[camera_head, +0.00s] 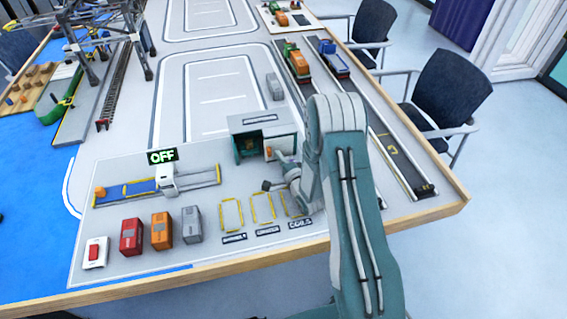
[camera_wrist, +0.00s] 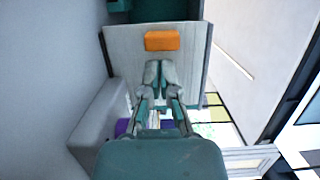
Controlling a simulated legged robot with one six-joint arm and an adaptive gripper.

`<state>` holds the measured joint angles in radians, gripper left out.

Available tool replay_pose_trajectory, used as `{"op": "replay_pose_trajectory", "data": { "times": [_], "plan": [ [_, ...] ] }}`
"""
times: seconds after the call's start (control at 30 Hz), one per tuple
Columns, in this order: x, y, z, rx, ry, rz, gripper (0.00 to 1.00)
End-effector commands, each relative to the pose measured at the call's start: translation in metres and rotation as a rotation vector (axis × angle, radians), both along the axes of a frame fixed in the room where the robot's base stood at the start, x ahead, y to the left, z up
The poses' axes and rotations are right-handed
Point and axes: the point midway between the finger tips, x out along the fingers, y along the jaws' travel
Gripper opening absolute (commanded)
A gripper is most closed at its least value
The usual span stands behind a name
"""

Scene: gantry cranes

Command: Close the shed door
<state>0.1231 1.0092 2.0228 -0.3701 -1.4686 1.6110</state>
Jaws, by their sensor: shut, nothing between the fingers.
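The shed (camera_head: 262,121) is a small grey box at the middle of the tabletop layout. Its front shows an open, dark teal interior at the left. A small orange piece (camera_head: 268,151) shows at the right of the opening, partly crowded by my arm. In the wrist view a pale grey panel (camera_wrist: 122,45), apparently the shed door, carries an orange block (camera_wrist: 162,40) like a handle. My gripper (camera_wrist: 159,65) is shut and empty, its fingertips just below the block in that picture. Whether they touch the panel I cannot tell. In the head view my gripper (camera_head: 268,186) is low before the shed.
Red (camera_head: 131,236), orange (camera_head: 162,231) and grey (camera_head: 192,225) blocks stand front left beside a red switch (camera_head: 95,252). Toy trucks (camera_head: 297,62) stand behind. Yellow-outlined bays (camera_head: 232,214) before the shed are clear.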

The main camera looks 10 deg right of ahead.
Motion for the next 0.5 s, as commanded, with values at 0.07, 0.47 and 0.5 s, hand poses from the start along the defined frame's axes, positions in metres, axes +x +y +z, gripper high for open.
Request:
{"op": "replay_pose_trajectory", "data": {
  "times": [0.07, 0.47, 0.5],
  "plan": [
    [0.002, 0.001, 0.0, 0.0, 0.0, 0.0, 0.0],
    [0.002, 0.01, 0.0, 0.0, 0.0, 0.003, 0.0],
    [0.003, 0.017, 0.0, 0.0, 0.0, 0.005, 0.0]
  ]
}}
